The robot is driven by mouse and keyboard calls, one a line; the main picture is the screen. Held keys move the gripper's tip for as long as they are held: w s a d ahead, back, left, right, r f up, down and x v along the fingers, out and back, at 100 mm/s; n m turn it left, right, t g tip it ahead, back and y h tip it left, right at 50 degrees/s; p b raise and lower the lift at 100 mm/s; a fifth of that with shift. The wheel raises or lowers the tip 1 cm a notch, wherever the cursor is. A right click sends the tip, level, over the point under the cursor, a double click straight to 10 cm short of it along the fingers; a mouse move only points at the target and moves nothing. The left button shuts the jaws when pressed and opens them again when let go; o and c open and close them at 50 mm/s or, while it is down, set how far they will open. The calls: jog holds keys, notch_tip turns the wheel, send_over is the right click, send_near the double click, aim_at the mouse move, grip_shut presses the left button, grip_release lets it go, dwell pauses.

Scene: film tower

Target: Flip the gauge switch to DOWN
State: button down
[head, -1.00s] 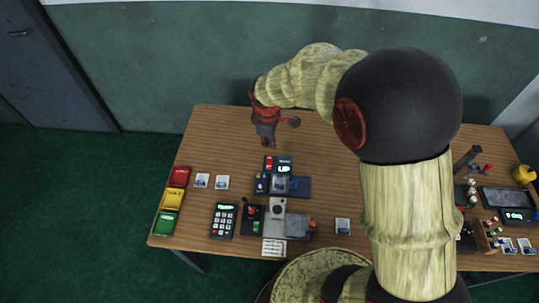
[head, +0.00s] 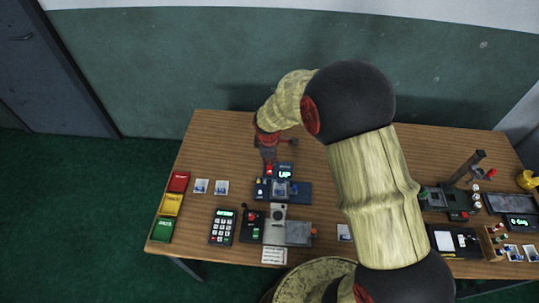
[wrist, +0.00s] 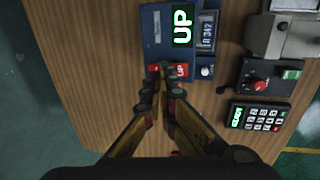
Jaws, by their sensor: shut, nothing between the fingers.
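The gauge is a dark blue unit (head: 296,192) near the middle of the table, and its lit green display reads UP (head: 285,173). In the wrist view the gauge (wrist: 153,30) shows at the top, with a red part marked UP (wrist: 182,70) at its near edge and a round white knob beside it. My gripper (head: 269,160) is shut and empty, pointing down at the gauge's back-left edge. In the wrist view its fingertips (wrist: 161,75) overlap the left side of the red part. I cannot tell if they touch. The switch lever is not clearly visible.
Red, yellow and green trays (head: 171,205) line the left edge. The table's back left is clear.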

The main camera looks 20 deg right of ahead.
jog(key=shift+x, duration=0.85)
jog(key=shift+w+p, duration=0.1)
jog(key=shift+p, duration=0.35)
